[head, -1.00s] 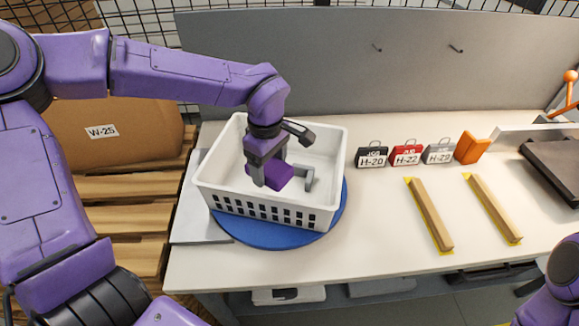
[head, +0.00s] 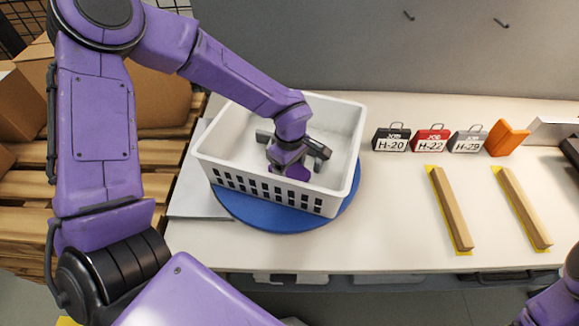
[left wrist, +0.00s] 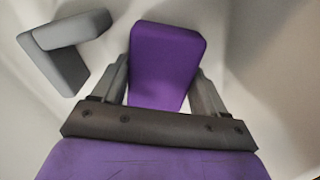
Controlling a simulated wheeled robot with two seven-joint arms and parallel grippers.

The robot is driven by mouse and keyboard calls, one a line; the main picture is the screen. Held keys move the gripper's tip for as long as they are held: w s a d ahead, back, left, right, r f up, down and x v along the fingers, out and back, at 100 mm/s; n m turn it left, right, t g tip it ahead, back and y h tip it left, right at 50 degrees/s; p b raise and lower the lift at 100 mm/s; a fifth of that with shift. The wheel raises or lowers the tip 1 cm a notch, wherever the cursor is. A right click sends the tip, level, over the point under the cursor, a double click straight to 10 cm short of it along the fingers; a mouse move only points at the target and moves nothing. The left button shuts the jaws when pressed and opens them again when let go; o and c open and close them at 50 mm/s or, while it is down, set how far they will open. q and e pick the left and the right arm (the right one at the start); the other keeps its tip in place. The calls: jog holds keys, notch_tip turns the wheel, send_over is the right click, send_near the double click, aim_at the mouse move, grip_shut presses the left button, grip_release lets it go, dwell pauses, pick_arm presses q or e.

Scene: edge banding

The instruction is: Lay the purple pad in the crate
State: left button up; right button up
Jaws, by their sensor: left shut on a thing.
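The purple pad (left wrist: 165,65) is between the two fingers of my left gripper (left wrist: 161,90) in the left wrist view, and the gripper is shut on it. In the head view the left gripper (head: 287,168) is down inside the white crate (head: 281,194), near its middle. Part of the pad (head: 294,172) shows below the gripper there. Whether the pad touches the crate floor is hidden. The crate stands on a blue round turntable (head: 255,215). My right gripper is out of view; only part of its arm shows at the bottom right.
A grey angled piece (left wrist: 65,50) lies in the crate beside the pad. Black (head: 391,138), red (head: 431,139) and grey (head: 468,140) tagged items and an orange piece (head: 507,138) stand right of the crate. Two wooden strips (head: 450,208) lie on the white bench (head: 390,235).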

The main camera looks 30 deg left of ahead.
aim_at(290, 169)
pick_arm(q)
jog(key=shift+f, duration=0.2)
jog(key=o, duration=1)
notch_tip(290, 169, up, 12)
jog(key=shift+r+b, duration=0.2)
jog(key=shift+b, duration=0.25)
jog(key=shift+r, duration=0.1)
